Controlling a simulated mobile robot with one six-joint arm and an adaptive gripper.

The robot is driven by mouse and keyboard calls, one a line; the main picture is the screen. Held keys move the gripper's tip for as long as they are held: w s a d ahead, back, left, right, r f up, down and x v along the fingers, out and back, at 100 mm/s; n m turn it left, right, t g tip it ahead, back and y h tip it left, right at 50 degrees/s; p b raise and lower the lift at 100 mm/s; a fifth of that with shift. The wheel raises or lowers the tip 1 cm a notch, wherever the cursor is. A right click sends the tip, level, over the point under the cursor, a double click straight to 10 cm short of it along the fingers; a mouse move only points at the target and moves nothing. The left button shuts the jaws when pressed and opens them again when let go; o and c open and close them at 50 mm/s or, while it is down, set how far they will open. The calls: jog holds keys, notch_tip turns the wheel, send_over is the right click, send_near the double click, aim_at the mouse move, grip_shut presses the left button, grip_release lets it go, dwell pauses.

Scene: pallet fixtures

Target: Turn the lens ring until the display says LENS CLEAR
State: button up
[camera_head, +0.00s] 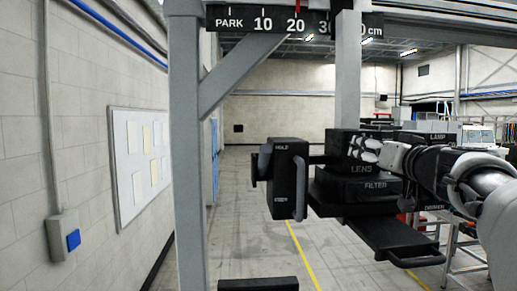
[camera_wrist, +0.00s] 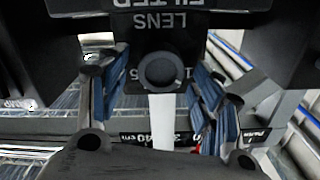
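The lens ring (camera_wrist: 160,70) shows in the wrist view as a dark round knob below the upside-down LENS label, with white marks partly visible beside it. My gripper (camera_wrist: 160,84) has its two blue-padded fingers on either side of the knob. They are spread, with a visible gap at the left; contact on the right is unclear. In the head view my gripper (camera_head: 388,154) reaches in from the right to the black housing (camera_head: 345,188) labelled LENS and FILTER, hiding part of it. I cannot make out a display reading LENS CLEAR in either view.
A black box with handles (camera_head: 283,180) stands left of the housing. A grey post (camera_head: 187,150) and an overhead scale rail (camera_head: 250,18) frame the left and top. A black tray with a handle (camera_head: 395,240) juts out below. Open floor lies behind.

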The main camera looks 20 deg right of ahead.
jog(key=shift+c, duration=0.5)
jog(key=c, duration=1)
jog(key=shift+o, duration=0.2)
jog(key=m+b, duration=0.2)
jog(key=m, duration=0.1)
jog(key=shift+f+m+b, duration=0.15)
jog(key=shift+m+b, duration=0.2)
jog(key=shift+m, duration=0.05)
jog(key=m+b, duration=0.1)
jog(key=m, duration=0.3)
jog(key=shift+d+m, duration=0.1)
jog(key=shift+m, duration=0.2)
jog(key=m, duration=0.4)
jog(key=shift+m+b, duration=0.3)
jog(key=shift+m, duration=2.3)
